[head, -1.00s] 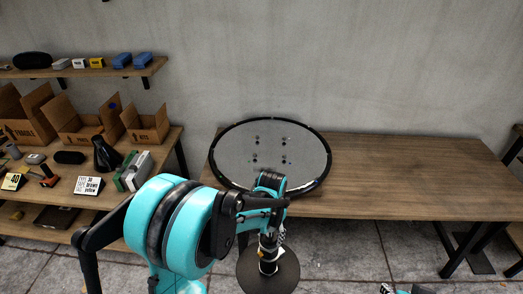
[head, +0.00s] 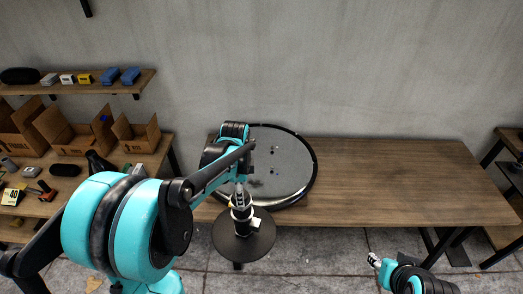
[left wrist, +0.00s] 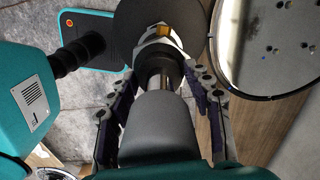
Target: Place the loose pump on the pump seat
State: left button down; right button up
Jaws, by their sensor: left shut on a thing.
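My left gripper (head: 240,190) is shut on the loose pump (head: 240,212) and holds it upright. The grey disc with a black rim (head: 290,165), with small bolts or holes, lies on the table; I cannot tell which part is the pump seat. My right gripper (head: 374,261) is at the lower right, away from the pump.
The wooden table (head: 400,175) is bare to the right of the disc. At the left, a shelf unit holds cardboard boxes (head: 60,130) and tools, below a wall shelf (head: 75,87) with small packs. The pump's plate overlaps the table's front edge in the head view.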

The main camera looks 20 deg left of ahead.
aim_at(259, 159)
jog(key=i, duration=1.7)
